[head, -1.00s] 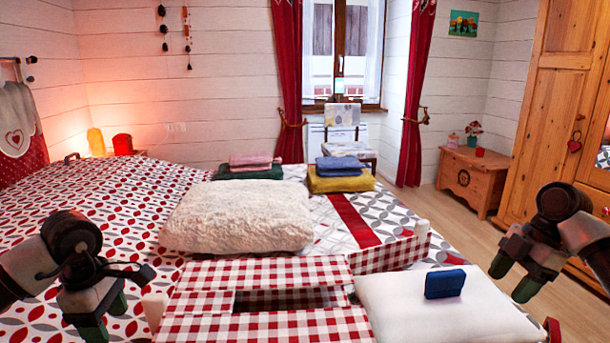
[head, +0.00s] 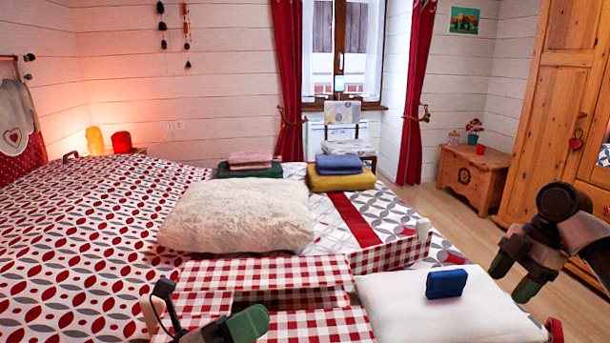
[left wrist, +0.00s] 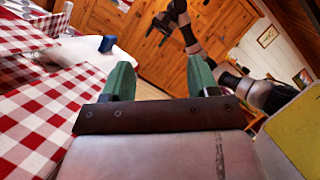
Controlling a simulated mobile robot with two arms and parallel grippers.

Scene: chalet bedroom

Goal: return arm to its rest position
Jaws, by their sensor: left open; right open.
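My left gripper (head: 235,328) is low at the bottom of the head view, in front of the red-checked box on the bed, partly cut off by the picture's edge. In the left wrist view its two green fingers (left wrist: 162,80) stand apart with nothing between them. My right gripper (head: 512,281) hangs at the right of the head view, over the wooden floor beside the bed. Its fingers are apart and empty.
The red-checked box (head: 310,328) has a dark opening. A white cushion (head: 400,315) with a blue object (head: 446,284) on it lies to the right. A fluffy pillow (head: 240,215) and folded cloths (head: 340,180) are behind. A wardrobe (head: 548,105) stands at right.

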